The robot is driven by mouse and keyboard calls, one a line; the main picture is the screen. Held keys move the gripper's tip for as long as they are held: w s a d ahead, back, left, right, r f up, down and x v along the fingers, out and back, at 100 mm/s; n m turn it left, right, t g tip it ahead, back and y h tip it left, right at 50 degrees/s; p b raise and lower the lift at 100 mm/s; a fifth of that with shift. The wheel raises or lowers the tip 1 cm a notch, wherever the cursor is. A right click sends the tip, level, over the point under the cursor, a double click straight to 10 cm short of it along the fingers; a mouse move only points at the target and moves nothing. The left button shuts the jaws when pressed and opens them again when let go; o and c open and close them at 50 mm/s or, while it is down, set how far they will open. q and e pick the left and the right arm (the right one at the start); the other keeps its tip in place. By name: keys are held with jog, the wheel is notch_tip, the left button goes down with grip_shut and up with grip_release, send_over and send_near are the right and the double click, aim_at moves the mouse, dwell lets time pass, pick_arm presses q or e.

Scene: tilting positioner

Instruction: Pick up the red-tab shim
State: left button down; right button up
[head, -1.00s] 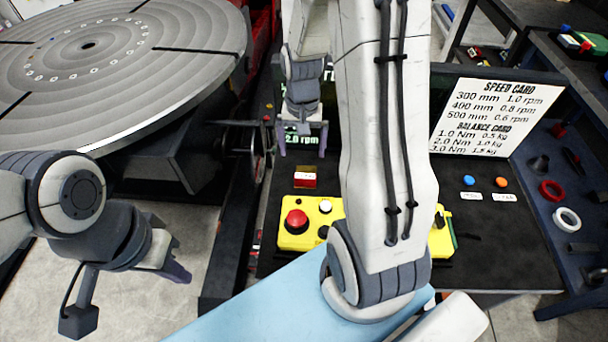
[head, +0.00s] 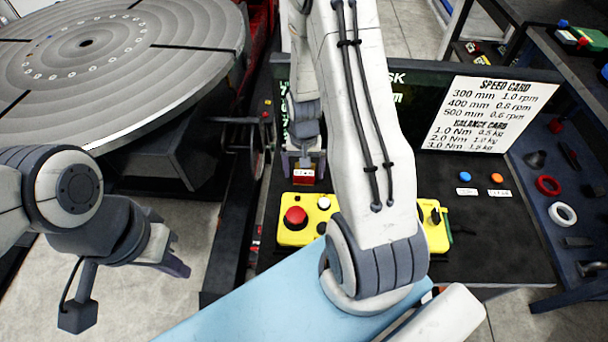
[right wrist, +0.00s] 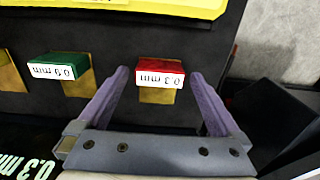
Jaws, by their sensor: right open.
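The red-tab shim (head: 304,174) shows as a red block with a white label on the dark desk, above the yellow control box. In the head view my right gripper (head: 304,166) is right at the shim.
A green-tab shim (right wrist: 58,66) lies beside the red one in the right wrist view. The yellow control box (head: 294,236) with a red button is close by. A large round turntable (head: 190,70) fills the upper left. A speed card (head: 485,115) stands at the right.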

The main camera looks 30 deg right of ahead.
jog(key=c, duration=1.4)
jog(key=shift+o, duration=0.2)
jog(key=shift+r, duration=0.1)
